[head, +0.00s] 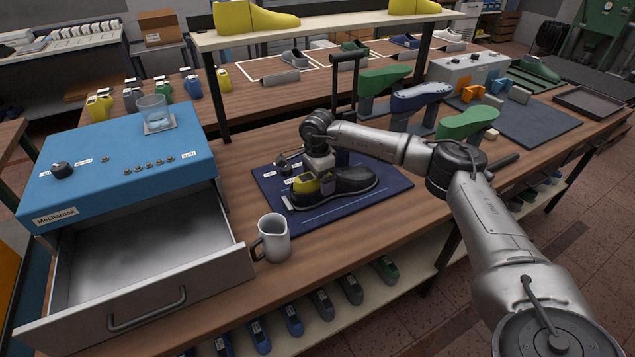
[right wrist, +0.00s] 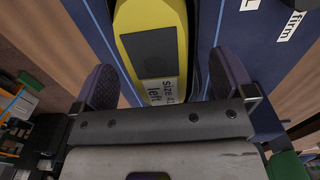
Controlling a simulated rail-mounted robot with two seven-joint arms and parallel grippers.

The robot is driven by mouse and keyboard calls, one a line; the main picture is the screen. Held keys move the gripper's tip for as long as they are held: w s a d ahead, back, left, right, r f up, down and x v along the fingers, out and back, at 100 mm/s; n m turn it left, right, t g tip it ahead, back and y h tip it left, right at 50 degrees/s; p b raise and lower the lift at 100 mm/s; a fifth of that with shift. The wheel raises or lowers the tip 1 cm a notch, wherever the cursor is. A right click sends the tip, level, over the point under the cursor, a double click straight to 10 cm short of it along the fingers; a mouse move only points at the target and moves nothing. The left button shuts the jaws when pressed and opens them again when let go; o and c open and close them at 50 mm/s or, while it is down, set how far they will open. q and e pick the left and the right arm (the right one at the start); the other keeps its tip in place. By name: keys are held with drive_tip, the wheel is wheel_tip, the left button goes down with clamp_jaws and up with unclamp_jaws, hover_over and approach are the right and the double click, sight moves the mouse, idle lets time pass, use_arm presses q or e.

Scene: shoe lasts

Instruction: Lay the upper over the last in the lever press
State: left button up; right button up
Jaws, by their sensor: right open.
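A yellow last (head: 306,185) is on the dark blue board of the lever press (head: 347,62) in the middle of the bench. The dark upper (head: 352,181) lies around the last, its toe to the right; the yellow heel top shows. In the right wrist view the yellow last (right wrist: 150,45) carries a label that reads "left", with a dark edge of the upper beside it. My right gripper (head: 318,184) is open over the heel. Its two fingers (right wrist: 166,86) stand apart on either side of the yellow. My left gripper is not in view.
A grey mug (head: 273,238) stands in front of the board, near the open drawer (head: 150,245) of a blue box. Green and blue lasts (head: 422,97) stand on posts at the right. A shelf (head: 320,33) with yellow lasts spans the back.

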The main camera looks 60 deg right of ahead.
wheel_tip(320, 180, up, 10)
drive_tip(key=shift+w+d+f+p, duration=0.1)
drive_tip(key=shift+f+p, duration=0.05)
drive_tip(key=shift+p, duration=0.9)
drive_tip(key=shift+r, duration=0.7)
